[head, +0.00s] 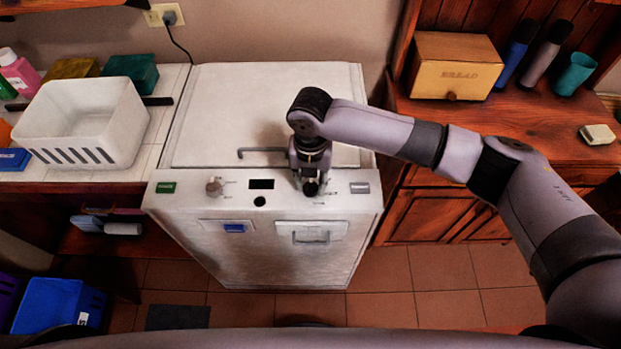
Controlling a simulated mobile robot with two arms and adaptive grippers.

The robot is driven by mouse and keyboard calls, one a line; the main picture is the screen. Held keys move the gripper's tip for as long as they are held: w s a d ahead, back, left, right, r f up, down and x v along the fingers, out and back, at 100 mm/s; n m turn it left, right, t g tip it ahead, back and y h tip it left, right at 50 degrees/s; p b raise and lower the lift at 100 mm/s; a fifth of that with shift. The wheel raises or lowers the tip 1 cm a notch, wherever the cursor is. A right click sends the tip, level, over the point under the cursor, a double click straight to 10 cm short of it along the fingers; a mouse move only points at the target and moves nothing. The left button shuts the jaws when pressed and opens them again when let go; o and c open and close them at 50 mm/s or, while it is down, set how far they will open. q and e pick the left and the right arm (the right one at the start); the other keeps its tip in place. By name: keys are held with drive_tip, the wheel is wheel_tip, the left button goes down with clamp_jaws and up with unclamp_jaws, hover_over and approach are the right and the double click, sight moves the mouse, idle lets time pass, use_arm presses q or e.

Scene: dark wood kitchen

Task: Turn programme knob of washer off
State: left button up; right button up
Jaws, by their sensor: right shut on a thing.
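The white washer (276,255) stands in the middle of the head view, with its control panel along the top front edge. My right gripper (311,183) points down at the right half of the panel and is shut on a dark round knob (311,188). The fingers partly hide this knob, and I cannot read its setting. A second, pale knob (215,186) sits on the left half of the panel, clear of the gripper. The small markings around the knobs are too small to read. My left gripper is not in view.
The panel also has a green button (165,187), a dark display (262,184), a black button (260,201) and a grey button (359,188). A white basket (84,120) stands on the left counter. A bread box (453,66) stands at the right. The washer's top is mostly clear.

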sight(311, 184)
drive_tip(key=shift+n, duration=0.4)
drive_tip(key=o, duration=1.2)
drive_tip(key=shift+c, duration=0.2)
wheel_tip(311, 184, up, 12)
idle(0.3)
